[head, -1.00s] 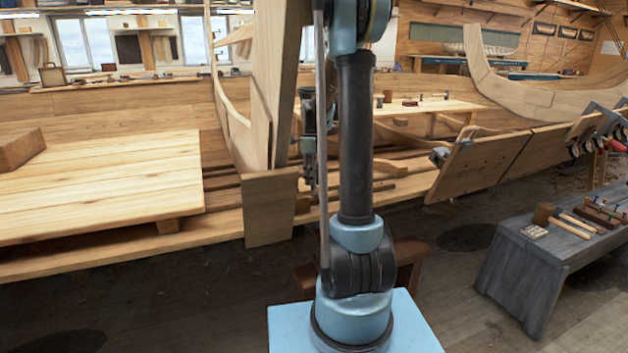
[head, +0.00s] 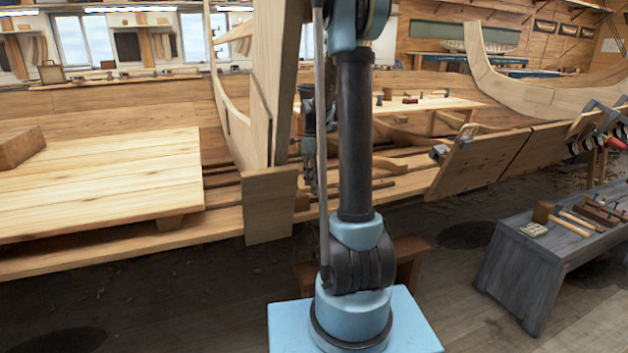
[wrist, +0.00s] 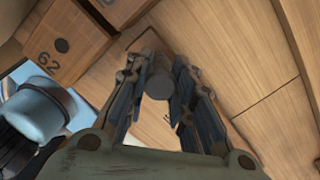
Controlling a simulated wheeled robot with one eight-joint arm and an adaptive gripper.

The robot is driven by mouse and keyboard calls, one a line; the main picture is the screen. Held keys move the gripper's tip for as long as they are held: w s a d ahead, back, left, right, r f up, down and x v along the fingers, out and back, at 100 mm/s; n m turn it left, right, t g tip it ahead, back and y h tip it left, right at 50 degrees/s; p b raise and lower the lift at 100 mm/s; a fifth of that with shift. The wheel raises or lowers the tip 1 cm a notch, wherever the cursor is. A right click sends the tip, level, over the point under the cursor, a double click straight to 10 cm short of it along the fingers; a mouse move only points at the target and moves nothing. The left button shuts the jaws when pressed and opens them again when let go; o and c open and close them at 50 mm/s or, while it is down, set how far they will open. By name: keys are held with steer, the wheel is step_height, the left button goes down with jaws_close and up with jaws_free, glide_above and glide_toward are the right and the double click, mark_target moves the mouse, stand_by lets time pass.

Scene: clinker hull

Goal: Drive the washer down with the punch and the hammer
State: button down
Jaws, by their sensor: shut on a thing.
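In the wrist view my gripper (wrist: 159,70) is shut on a grey cylindrical tool (wrist: 158,85), seen nearly end-on between the fingertips. I cannot tell from this whether it is the punch or the hammer. In the head view my gripper (head: 312,172) is small and dark, beyond my arm and beside the hull's wooden upright; the held tool cannot be made out there. Wooden planking (wrist: 235,55) lies beyond the fingers in the wrist view. I cannot make out the washer. A wooden mallet-like hammer (head: 543,212) lies on the grey bench (head: 515,250) at the right.
A wooden block marked 62 (wrist: 65,45), with a dark round spot, is close by at the upper left of the wrist view. The hull's upright post (head: 283,90) stands just left of my gripper. A wooden platform (head: 100,190) fills the left; dark floor is open in front.

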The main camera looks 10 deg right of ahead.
steer(key=shift+f, duration=0.1)
steer(key=c, duration=1.3)
jaws_free()
steer(key=v, duration=0.8)
steer(key=shift+w+a, duration=0.2)
steer(key=shift+a, duration=0.2)
